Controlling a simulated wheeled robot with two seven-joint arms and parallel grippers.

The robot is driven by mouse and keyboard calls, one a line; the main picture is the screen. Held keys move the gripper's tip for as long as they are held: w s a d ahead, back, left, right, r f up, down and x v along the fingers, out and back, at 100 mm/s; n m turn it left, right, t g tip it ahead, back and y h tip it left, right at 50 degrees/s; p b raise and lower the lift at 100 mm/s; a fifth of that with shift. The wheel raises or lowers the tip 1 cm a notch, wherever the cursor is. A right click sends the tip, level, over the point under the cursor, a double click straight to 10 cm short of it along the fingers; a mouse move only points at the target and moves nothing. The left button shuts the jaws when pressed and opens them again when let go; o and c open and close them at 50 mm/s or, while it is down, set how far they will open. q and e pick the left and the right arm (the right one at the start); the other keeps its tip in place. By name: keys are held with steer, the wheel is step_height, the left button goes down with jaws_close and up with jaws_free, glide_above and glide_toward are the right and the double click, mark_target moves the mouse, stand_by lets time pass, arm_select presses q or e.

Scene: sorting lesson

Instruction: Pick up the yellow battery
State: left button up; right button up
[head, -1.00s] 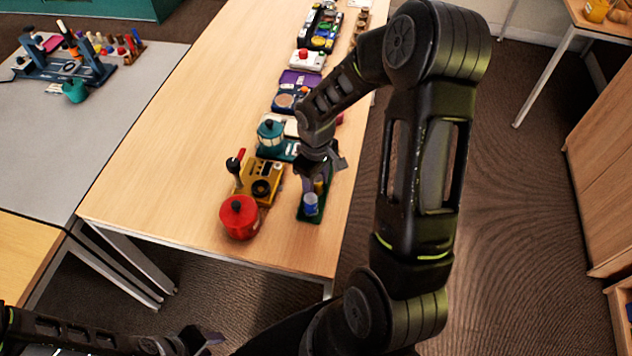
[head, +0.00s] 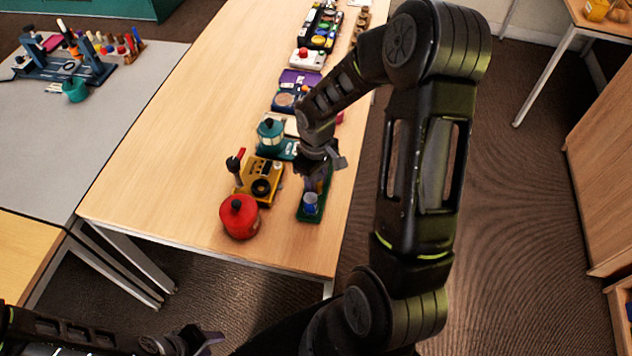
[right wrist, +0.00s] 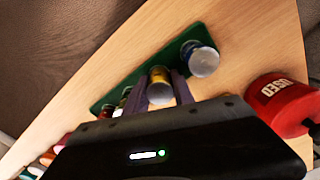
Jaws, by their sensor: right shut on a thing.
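The yellow battery (right wrist: 159,84) stands between the two fingers of my right gripper (right wrist: 161,92) in the right wrist view. The fingers are shut on its sides. It is in line with other batteries on a long green holder (right wrist: 222,85); I cannot tell whether it is clear of its slot. In the head view my right gripper (head: 316,182) is over the green holder (head: 309,218) and mostly hides the yellow battery. A blue battery (head: 310,203) stands at the near end of the holder. My left gripper (head: 196,342) is empty at the bottom edge, away from the table.
A red round pot-like thing (head: 239,216) and a yellow device with a dark knob (head: 259,181) stand left of the holder. The table's left half (head: 170,150) is clear.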

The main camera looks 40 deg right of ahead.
steer(key=shift+r, duration=0.1)
jaws_close()
step_height(320, 180, up, 10)
steer(key=shift+f+b, duration=0.1)
steer(key=shift+b, duration=0.2)
arm_select(q)
steer(key=shift+f, duration=0.3)
stand_by(1.4)
